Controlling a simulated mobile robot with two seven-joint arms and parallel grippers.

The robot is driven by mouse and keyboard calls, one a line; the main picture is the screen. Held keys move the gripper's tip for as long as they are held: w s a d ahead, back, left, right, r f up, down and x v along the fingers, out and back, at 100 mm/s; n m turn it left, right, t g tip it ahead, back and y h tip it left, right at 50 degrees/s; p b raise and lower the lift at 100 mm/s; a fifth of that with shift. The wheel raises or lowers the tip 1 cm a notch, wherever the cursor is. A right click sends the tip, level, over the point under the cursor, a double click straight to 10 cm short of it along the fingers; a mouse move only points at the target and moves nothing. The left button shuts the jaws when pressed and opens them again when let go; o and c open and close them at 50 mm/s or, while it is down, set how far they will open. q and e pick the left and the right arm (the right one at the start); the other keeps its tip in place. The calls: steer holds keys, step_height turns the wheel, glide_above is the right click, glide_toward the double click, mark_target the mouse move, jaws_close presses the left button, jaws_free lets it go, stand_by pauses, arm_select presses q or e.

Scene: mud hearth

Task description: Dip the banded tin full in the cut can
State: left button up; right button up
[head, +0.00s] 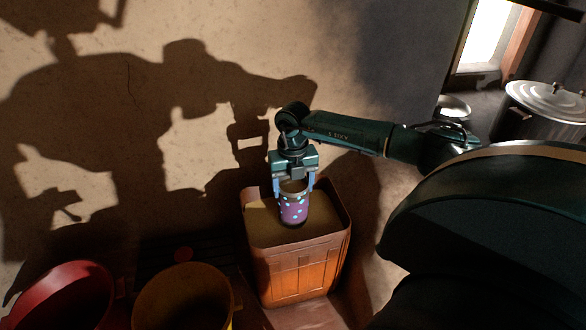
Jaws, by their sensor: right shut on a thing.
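The banded tin (293,208) is a purple can with light teal spots and a metal rim. My right gripper (294,187) points down and is shut on the tin near its rim, one finger on each side. The cut can (299,272) is an orange-brown, square, open-topped container holding brownish liquid (262,218). The tin is upright over the can's opening, its bottom at or just above the liquid; I cannot tell whether it touches. The inside of the tin is mostly hidden. My left gripper is not in view.
A red bucket (66,292) and a yellow bucket (183,295) stand at the lower left. A lidded metal pot (550,105) and a small bowl (453,107) are at the upper right. A mud wall (130,75) rises behind the can, with my shadow on it.

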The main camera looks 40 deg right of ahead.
arm_select(q)
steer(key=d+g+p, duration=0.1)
steer(key=p, duration=0.2)
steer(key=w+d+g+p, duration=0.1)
steer(key=p, duration=0.3)
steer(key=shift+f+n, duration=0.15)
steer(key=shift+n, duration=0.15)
arm_select(e)
step_height(320, 180, up, 9)
stand_by(0.3)
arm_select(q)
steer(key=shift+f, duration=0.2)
arm_select(e)
steer(key=shift+r, duration=0.15)
